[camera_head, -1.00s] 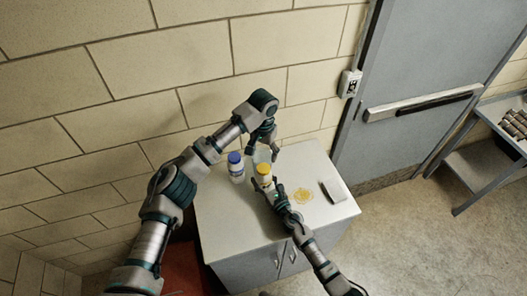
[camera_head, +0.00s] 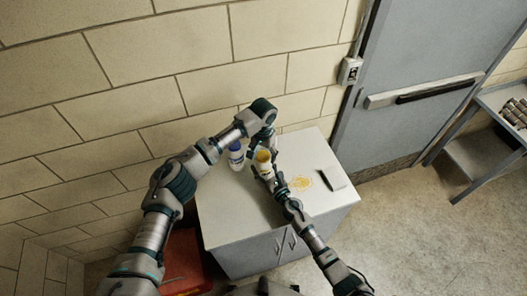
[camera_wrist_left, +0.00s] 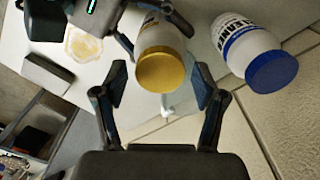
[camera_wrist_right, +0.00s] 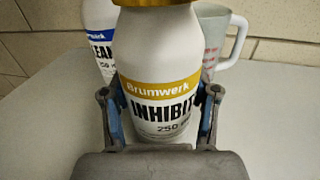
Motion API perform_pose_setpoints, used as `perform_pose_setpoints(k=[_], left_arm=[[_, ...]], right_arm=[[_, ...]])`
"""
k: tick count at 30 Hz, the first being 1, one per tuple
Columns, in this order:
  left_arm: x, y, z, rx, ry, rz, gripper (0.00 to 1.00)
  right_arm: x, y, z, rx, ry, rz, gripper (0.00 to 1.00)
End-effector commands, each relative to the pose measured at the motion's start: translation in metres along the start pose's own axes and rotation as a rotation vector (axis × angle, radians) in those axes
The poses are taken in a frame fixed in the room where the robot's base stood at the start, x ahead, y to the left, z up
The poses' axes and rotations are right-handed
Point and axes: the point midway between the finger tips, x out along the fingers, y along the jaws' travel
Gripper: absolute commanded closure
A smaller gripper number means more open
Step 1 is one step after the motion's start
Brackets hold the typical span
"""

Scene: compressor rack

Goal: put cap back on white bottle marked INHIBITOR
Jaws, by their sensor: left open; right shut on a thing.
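The white INHIBITOR bottle (camera_wrist_right: 160,92) stands upright between the fingers of my right gripper (camera_wrist_right: 157,98), which is shut on its body. In the head view the bottle (camera_head: 264,167) is on or just above the cabinet top; I cannot tell which. The gold-yellow cap (camera_wrist_left: 162,71) is at the bottle's mouth; whether it is threaded on is not clear. My left gripper (camera_wrist_left: 158,82) is open, its two fingers on either side of the cap, apart from it. In the head view the left fingers are mostly hidden beside the bottle.
A white bottle with a blue cap (camera_head: 236,156) stands close to the left. A clear measuring jug (camera_wrist_right: 222,38) stands behind. A yellow spill (camera_head: 301,183) and a dark block (camera_head: 331,180) lie to the right. The front of the cabinet top (camera_head: 240,215) is clear.

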Motion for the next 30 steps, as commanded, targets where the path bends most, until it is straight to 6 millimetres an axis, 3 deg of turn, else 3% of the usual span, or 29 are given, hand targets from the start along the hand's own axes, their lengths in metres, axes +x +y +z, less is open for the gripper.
perform_pose_setpoints(k=[2,9,17,18,21,30], left_arm=[[-0.0001,-0.0001,0.0,0.0,0.0,0.0,0.35],[-0.0002,-0.0001,0.0,0.0,0.0,0.0,0.92],[-0.0001,-0.0002,-0.0001,0.005,0.0,-0.001,0.93],[-0.0001,-0.0002,-0.0001,0.005,0.0,-0.001,0.44],[-0.0002,-0.0002,-0.0001,0.005,0.0,-0.001,0.22],[-0.0008,-0.0001,-0.0001,0.005,0.0,0.0,0.22]], right_arm=[[-0.0003,-0.0003,-0.001,0.0,0.002,-0.001,1.0],[-0.0003,-0.0003,-0.001,0.0,0.002,-0.001,1.0],[-0.0003,-0.0003,-0.001,0.0,0.002,-0.001,1.0],[-0.0003,-0.0003,-0.001,0.0,0.002,-0.001,1.0],[-0.0003,-0.0002,-0.0009,0.0,0.002,-0.001,1.0],[-0.0003,-0.0002,-0.0009,0.0,0.002,-0.001,1.0]])
